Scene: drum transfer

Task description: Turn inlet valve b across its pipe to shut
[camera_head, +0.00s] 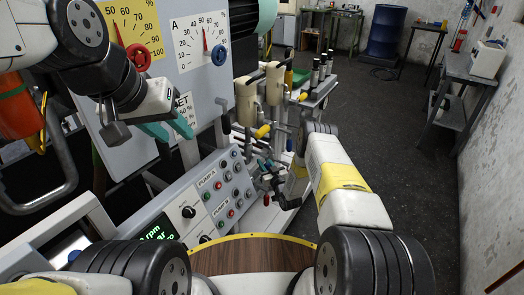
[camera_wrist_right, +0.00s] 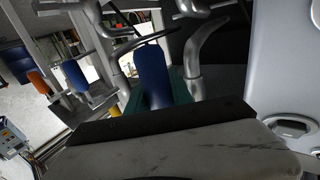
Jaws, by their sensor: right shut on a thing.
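My right gripper (camera_wrist_right: 155,90) is shut on a blue lever handle (camera_wrist_right: 153,72), with its teal fingers on either side of it. The handle stands upright in the right wrist view, between curved grey pipes (camera_wrist_right: 205,55). I cannot read a label to tell which valve it belongs to. In the head view my right arm reaches down to the valves at the centre, where its gripper (camera_head: 272,182) is small and partly hidden. My left gripper (camera_head: 168,130) has its teal fingers apart and empty, in front of the gauge panel.
Another blue handle (camera_wrist_right: 75,76) and an orange handle (camera_wrist_right: 38,82) show in the right wrist view. A yellow handle (camera_head: 263,131) is close to my right arm in the head view. The button console (camera_head: 218,195) lies left of it.

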